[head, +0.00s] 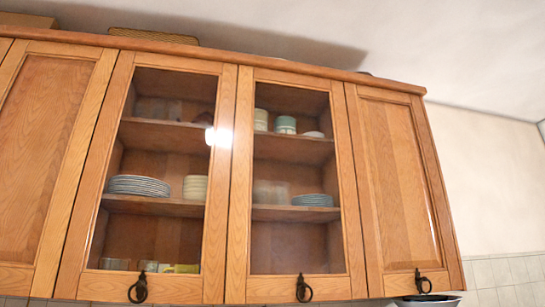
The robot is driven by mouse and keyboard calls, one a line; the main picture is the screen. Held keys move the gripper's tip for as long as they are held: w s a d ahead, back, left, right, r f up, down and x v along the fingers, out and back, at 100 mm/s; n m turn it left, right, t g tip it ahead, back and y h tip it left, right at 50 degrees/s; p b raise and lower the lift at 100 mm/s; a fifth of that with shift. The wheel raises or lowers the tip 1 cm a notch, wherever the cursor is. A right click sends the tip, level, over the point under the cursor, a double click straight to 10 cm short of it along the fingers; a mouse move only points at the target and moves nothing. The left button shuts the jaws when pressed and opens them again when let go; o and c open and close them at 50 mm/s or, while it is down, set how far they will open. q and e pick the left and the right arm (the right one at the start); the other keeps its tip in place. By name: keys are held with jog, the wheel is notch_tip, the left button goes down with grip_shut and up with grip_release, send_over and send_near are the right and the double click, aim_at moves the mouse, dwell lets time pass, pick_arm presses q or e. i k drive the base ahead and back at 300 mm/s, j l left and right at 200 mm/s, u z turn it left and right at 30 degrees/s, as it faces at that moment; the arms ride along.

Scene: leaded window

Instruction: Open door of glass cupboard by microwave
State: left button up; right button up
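Two glass-fronted cupboard doors show in the middle of the head view: the left glass door (219,190) and the right glass door (353,205). Both are shut, in wooden frames. The left one has a dark ring handle (138,290) at its bottom middle, and the right one has a similar ring handle (303,288). Plates, bowls and cups stand on shelves behind the glass. No microwave is in view, so I cannot tell which glass door is by it. Neither of my grippers is in view.
Solid wooden doors flank the glass ones, a left solid door (40,140) and a right solid door (398,180) with its own ring handle (422,282). A woven basket (153,36) sits on top. A white and dark object (428,299), partly cut off, shows below right.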

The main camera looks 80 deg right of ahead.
aim_at(242, 287)
jog(key=z, duration=2.9)
jog(key=i+l, duration=0.15)
jog(key=i, duration=0.3)
jog(key=i+l+u, duration=0.1)
jog(key=i, duration=0.35)
jog(key=l, duration=0.1)
